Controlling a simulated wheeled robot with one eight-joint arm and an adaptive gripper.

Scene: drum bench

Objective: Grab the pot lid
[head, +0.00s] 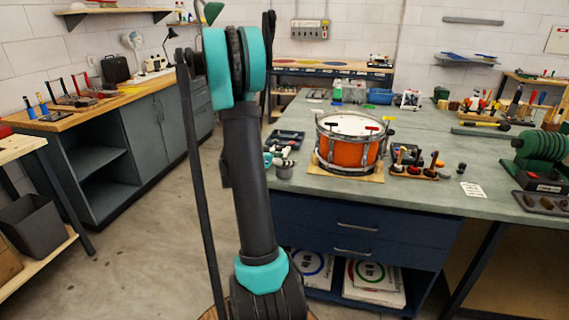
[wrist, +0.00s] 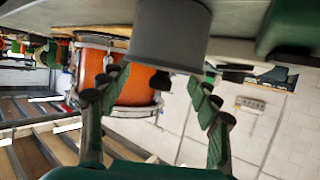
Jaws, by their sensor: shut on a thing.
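The grey pot (head: 285,172) stands at the front left edge of the bench, left of the orange drum. In the wrist view, which is upside down, the pot (wrist: 168,30) fills the top middle. The pot lid (wrist: 160,66) is at the pot's top end, with a dark knob (wrist: 161,82) on it. My gripper (wrist: 157,77) has one finger on each side of the lid, at its rim, and is shut on it. The lid looks seated on the pot or very close to it; I cannot tell if there is a gap.
The orange drum (head: 348,151) stands on a wooden board just right of the pot. A dark tray (head: 286,139) with items lies behind the pot. A rack of small tools (head: 412,170) is right of the drum. The floor (head: 155,235) on the left is clear.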

